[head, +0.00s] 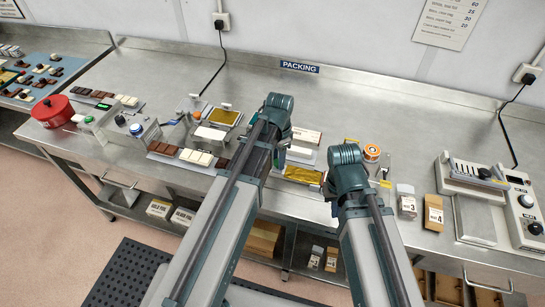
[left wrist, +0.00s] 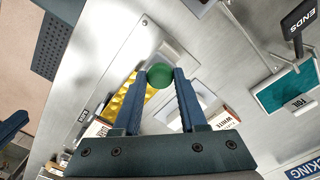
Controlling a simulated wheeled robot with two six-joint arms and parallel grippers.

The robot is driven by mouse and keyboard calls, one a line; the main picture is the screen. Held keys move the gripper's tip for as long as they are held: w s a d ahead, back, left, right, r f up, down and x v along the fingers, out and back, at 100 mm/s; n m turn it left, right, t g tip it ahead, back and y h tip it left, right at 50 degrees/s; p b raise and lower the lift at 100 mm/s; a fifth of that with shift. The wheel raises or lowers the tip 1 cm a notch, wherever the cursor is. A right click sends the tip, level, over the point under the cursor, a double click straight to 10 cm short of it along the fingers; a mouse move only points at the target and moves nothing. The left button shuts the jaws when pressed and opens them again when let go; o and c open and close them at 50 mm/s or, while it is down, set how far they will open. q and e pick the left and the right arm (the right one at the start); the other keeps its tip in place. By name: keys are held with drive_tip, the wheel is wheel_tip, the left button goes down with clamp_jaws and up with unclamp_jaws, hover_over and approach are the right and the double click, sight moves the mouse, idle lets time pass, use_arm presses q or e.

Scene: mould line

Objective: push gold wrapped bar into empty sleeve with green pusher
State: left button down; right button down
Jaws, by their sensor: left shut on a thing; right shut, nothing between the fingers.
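My left gripper (left wrist: 160,76) is shut on the green pusher (left wrist: 159,79), whose rounded green end shows between the fingertips. In the head view my left arm hides most of the pusher. The gold wrapped bar (head: 303,175) lies flat between my two arms; in the left wrist view the bar (left wrist: 120,106) runs away from beside the pusher. I cannot tell if pusher and bar touch. A sleeve lettered WHITE (left wrist: 96,129) is at the far end of the bar, partly hidden by my left gripper. My right gripper (head: 329,190) is shut and empty, mostly hidden by its arm.
Another box lettered WHITE (left wrist: 222,116) stands behind the bar. An orange tape roll (head: 372,152) and small boxes (head: 433,212) are to the right. A heat sealer (head: 480,175) stands further right. Chocolate bars (head: 181,153) lie left.

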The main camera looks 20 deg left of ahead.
use_arm(q)
drive_tip(key=d, duration=1.2)
drive_tip(key=shift+s+d, duration=0.2)
drive_tip(key=shift+d, duration=0.35)
use_arm(e)
drive_tip(key=shift+a, duration=0.1)
use_arm(q)
drive_tip(key=c, duration=0.8)
unclamp_jaws()
drive_tip(key=o, duration=0.4)
drive_tip(key=shift+d, duration=0.15)
drive_tip(key=shift+c, duration=0.2)
drive_tip(key=shift+r, duration=0.15)
use_arm(e)
drive_tip(key=shift+r, duration=0.1)
